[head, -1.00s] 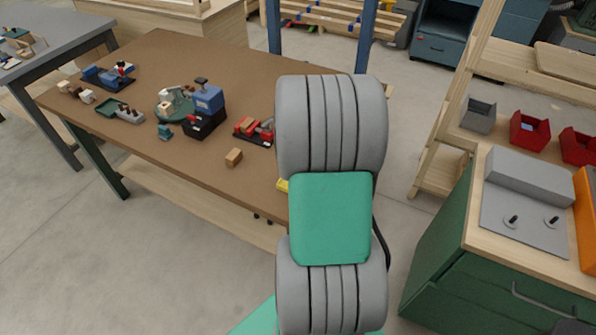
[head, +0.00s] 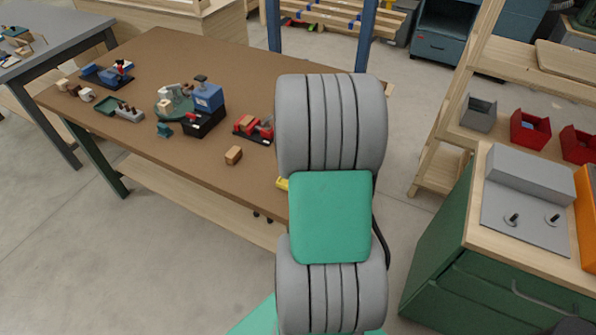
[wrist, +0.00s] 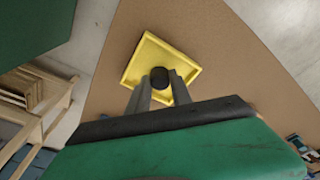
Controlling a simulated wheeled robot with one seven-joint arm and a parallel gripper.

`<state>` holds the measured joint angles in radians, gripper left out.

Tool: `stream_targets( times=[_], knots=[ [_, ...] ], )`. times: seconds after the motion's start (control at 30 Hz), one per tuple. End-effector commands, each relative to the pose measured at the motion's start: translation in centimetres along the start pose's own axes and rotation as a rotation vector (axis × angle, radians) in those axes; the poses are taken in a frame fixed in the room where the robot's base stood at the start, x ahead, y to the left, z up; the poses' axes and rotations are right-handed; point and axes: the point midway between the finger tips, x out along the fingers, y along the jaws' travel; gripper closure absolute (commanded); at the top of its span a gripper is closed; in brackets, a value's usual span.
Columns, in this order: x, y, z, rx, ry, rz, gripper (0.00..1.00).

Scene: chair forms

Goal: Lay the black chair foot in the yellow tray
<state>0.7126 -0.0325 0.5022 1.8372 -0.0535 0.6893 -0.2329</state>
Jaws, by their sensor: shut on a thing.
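The yellow tray (wrist: 139,68) lies on the brown table in the wrist view, below my gripper. In the head view only a small yellow edge of the tray (head: 282,183) shows beside my arm. My gripper (wrist: 160,84) is shut on the black chair foot (wrist: 160,76), a dark round piece at its fingertips. The foot appears over the inside of the tray in the wrist view. I cannot tell its height above the tray floor. My arm hides the gripper and the foot in the head view.
On the brown table (head: 150,62), a small wooden block (head: 233,155), a red item on a dark base (head: 253,128) and a blue-and-black stand (head: 206,108) lie left of my arm. A green cabinet (head: 440,235) stands at the right. Bare table surrounds the tray.

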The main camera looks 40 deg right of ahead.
Motion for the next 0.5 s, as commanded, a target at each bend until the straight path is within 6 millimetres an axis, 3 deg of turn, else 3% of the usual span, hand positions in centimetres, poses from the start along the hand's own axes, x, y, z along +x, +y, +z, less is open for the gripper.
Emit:
stream_targets(
  times=[0.13,0.17,0.43,0.5],
  knots=[
    [0.38,0.0,0.05,0.0,0.0,0.0,1.0],
    [0.32,0.01,0.04,0.0,0.0,0.0,0.73],
    [0.28,0.0,0.04,0.0,0.0,0.0,0.51],
    [0.28,0.0,0.05,0.0,0.0,0.0,0.49]
  ],
)
